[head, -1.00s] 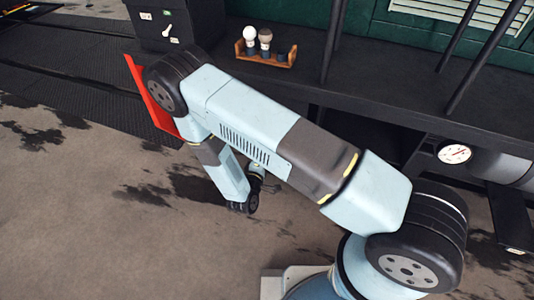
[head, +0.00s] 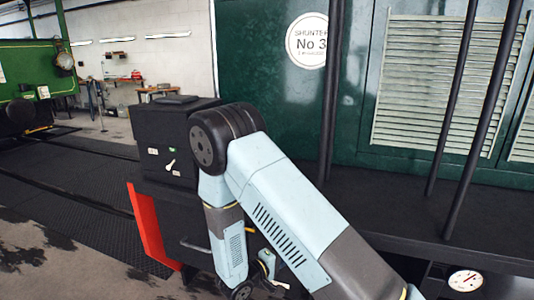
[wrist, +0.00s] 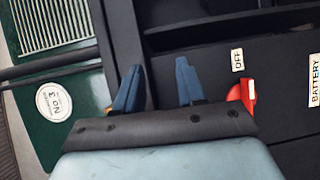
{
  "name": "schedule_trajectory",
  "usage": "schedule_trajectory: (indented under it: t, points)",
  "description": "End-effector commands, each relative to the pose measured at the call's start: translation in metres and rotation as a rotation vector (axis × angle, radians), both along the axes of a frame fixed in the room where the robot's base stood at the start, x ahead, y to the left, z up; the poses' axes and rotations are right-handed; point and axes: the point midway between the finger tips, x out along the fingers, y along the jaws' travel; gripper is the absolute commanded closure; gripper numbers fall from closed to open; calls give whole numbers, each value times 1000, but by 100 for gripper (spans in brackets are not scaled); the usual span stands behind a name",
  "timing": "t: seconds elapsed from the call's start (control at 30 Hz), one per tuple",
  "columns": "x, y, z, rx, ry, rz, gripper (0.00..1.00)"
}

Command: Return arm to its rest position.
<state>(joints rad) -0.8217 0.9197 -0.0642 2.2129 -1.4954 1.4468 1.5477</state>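My gripper (wrist: 158,86) shows in the wrist view with two blue fingers spread apart. Nothing is between them, so it is open and empty. Behind them are black panels, with a red switch (wrist: 246,92) just right of the right finger, near an OFF label (wrist: 238,60) and a BATTERY label (wrist: 315,80). In the head view my arm (head: 285,210) rises from the lower right to a bent elbow, and its forearm hangs down from there. The fingers cannot be made out in the head view.
A black box (head: 160,125) with a small white lever stands left of my elbow, above a red plate (head: 148,228). A gauge (head: 466,281) is low at right. Open floor lies left.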

Motion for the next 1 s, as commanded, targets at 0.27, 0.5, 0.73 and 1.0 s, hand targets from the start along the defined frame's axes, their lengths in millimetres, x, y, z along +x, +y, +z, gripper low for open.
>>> schedule_trajectory:
  t: [0.27,0.5,0.73,1.0]
  points:
    - [-6,-51,71,97,74,-245,61]
    - [-25,-91,121,218,153,-419,61]
    - [-49,-123,162,368,226,-546,61]
    - [-83,-151,204,574,297,-638,61]
